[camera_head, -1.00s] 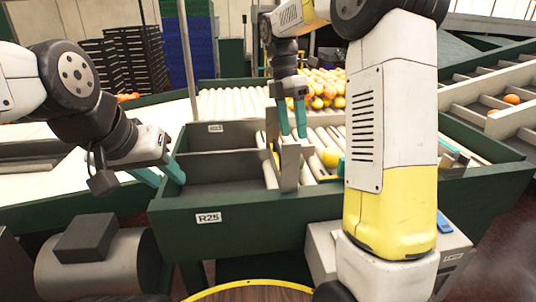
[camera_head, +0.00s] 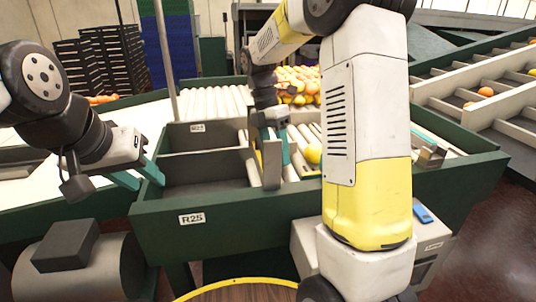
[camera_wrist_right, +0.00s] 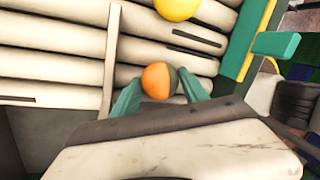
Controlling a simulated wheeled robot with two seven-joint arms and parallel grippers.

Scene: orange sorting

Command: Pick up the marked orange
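In the right wrist view, an orange fruit with a dark greenish patch on its right side (camera_wrist_right: 159,80) lies on the pale rollers. My right gripper (camera_wrist_right: 160,88) is open, with one teal finger on each side of this fruit. The right finger is very close to the dark side; I cannot tell if it touches. In the head view, my right gripper (camera_head: 276,150) is low over the roller lane, partly behind an upright metal plate (camera_head: 271,165), and the marked fruit is hidden. My left gripper (camera_head: 148,180) is open and empty at the bin's left edge.
A yellow fruit (camera_head: 313,153) sits on the rollers right of my right gripper; it also shows in the wrist view (camera_wrist_right: 177,8). A pile of oranges (camera_head: 298,82) lies farther back. A green-walled bin labelled R25 (camera_head: 235,222) has empty compartments at left.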

